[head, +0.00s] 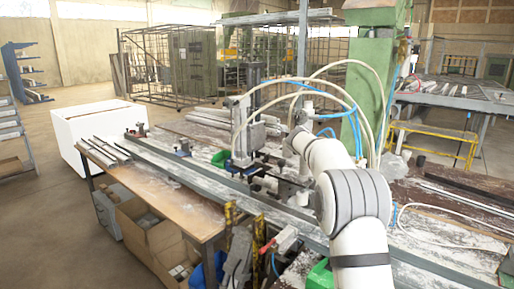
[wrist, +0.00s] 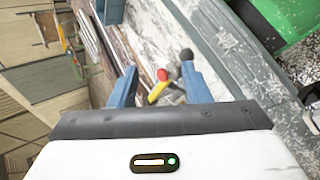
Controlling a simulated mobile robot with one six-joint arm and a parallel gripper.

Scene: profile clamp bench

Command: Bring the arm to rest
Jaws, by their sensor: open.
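My gripper (wrist: 160,82) shows in the wrist view with its two blue fingers spread apart. Nothing is held between them. Beyond the gap a small red and yellow part (wrist: 160,84) and a black round knob (wrist: 186,54) show; I cannot tell how far off they are. In the head view my white and grey arm reaches up from the lower right over the bench, bent at the elbow. My gripper's fingers cannot be made out clearly there, among the clamp parts.
A long metal profile rail (head: 190,170) runs across the bench. A clamp unit with pneumatic cylinders (head: 240,125) and curved hoses stands close to my arm. A green column (head: 366,85) rises behind. A wooden side table (head: 150,185) holds metal strips, with cardboard boxes (head: 150,232) below. Open floor lies at left.

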